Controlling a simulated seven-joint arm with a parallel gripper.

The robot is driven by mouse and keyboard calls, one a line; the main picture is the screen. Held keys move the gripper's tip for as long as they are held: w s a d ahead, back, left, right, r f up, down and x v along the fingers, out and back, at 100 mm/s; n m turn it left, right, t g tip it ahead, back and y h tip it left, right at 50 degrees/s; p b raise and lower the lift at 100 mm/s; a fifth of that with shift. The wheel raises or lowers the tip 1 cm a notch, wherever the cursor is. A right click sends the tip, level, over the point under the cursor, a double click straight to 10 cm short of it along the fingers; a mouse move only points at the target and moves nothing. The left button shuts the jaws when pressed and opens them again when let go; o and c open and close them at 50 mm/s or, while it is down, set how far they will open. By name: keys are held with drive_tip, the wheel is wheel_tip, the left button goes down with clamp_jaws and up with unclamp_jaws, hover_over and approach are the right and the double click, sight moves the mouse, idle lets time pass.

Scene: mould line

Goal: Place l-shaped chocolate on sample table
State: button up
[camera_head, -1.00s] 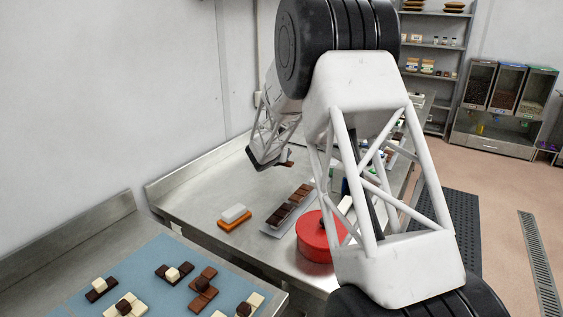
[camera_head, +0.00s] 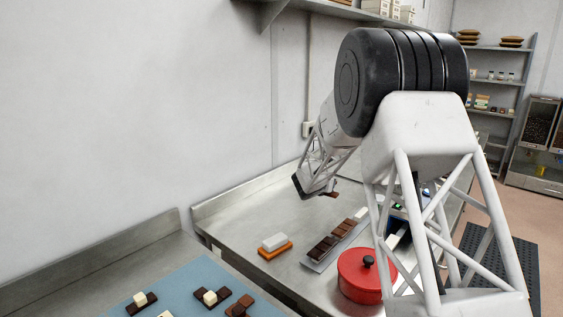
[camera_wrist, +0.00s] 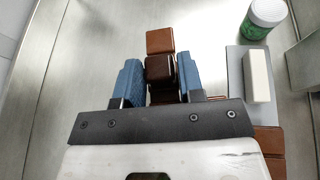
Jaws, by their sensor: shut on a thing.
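My gripper (camera_wrist: 161,80) has its two blue fingers closed on a brown chocolate piece (camera_wrist: 160,41) made of joined square blocks, with a darker block between the fingertips. Its full shape is partly hidden by the fingers and the gripper body. In the head view my gripper (camera_head: 325,192) is over the far part of the steel bench (camera_head: 225,222), and a small brown bit of the chocolate shows at its tip. A blue mat (camera_head: 185,285) with several chocolate pieces lies on the nearer counter at lower left. Which surface is the sample table I cannot tell.
On the steel bench are a grey tray (camera_head: 318,266) with chocolate bars, an orange-and-white block (camera_head: 275,245) and a red lidded pot (camera_head: 362,278). A green jar (camera_wrist: 265,20) stands near the tray end. Bare steel lies left of my gripper in the wrist view.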

drive_tip(key=shift+r, duration=0.15)
drive_tip(key=shift+s+a+r+n+t+y, duration=0.2)
drive_tip(key=shift+s+r+n+y, duration=0.1)
drive_tip(key=shift+r, duration=0.2)
drive_tip(key=shift+s+a+r+n+t+y, duration=0.2)
drive_tip(key=shift+s+r, duration=0.1)
drive_tip(key=shift+r, duration=0.2)
drive_tip(key=shift+s+a+r+n+y, duration=0.3)
drive_tip(key=shift+s+r, duration=0.15)
drive_tip(key=shift+r, duration=0.1)
drive_tip(key=shift+s+a+r+n+t+y, duration=0.3)
drive_tip(key=shift+s+r, duration=0.1)
drive_tip(key=shift+s, duration=0.1)
drive_tip(key=shift+s+a+r+n+t+y, duration=0.2)
drive_tip(key=shift+s+a+r+n+y, duration=0.1)
drive_tip(key=shift+s+r, duration=0.15)
drive_tip(key=s+a+n+t+y, duration=0.1)
drive_tip(key=s+a+n+y, duration=0.3)
drive_tip(key=s, duration=0.4)
drive_tip(key=shift+a+n+y, duration=0.3)
drive_tip(key=shift+a+y, duration=0.1)
drive_tip(key=shift+y, duration=0.3)
drive_tip(key=shift+a, duration=0.15)
idle(0.4)
